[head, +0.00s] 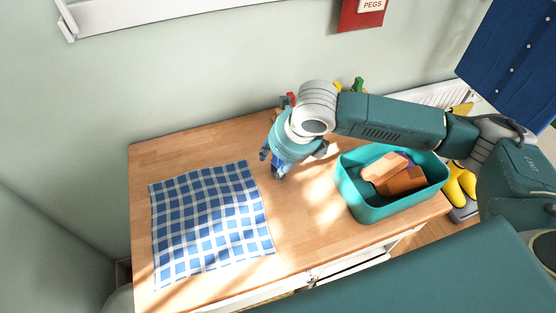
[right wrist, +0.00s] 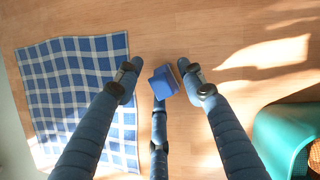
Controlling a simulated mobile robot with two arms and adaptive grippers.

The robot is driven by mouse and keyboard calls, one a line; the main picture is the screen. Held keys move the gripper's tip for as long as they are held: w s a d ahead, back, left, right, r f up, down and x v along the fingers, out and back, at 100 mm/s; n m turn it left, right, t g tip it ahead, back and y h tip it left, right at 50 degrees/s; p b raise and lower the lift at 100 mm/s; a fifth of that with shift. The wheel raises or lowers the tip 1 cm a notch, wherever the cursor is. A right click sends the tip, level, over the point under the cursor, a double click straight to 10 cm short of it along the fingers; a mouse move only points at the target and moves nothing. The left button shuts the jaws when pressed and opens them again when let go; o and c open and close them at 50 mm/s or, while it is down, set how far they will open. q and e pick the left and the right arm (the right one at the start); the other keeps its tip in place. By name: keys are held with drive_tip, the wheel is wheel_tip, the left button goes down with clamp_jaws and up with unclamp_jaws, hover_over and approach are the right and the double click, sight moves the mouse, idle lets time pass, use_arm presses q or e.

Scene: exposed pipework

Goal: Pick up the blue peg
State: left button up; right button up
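The blue peg (right wrist: 163,82) shows in the right wrist view as a short blue block on the wooden table, with a darker blue side. My right gripper (right wrist: 160,90) has its fingers spread, one on each side of the peg, and a third finger below it in the picture. I see gaps on both sides, so the gripper is open. In the head view the right gripper (head: 274,164) points down over the table, right of the checked cloth, and mostly hides the peg. My left gripper is not in view.
A blue and white checked cloth (head: 209,222) lies on the wooden table (head: 300,228). A teal bin (head: 372,210) with orange-brown blocks (head: 398,180) stands at the right. Small yellow and green things (head: 358,85) show behind my arm. A red PEGS sign hangs on the wall.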

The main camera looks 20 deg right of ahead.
drive_tip(key=c, duration=0.6)
drive_tip(key=shift+c, duration=0.2)
drive_tip(key=shift+r, duration=0.15)
drive_tip(key=shift+c, duration=0.2)
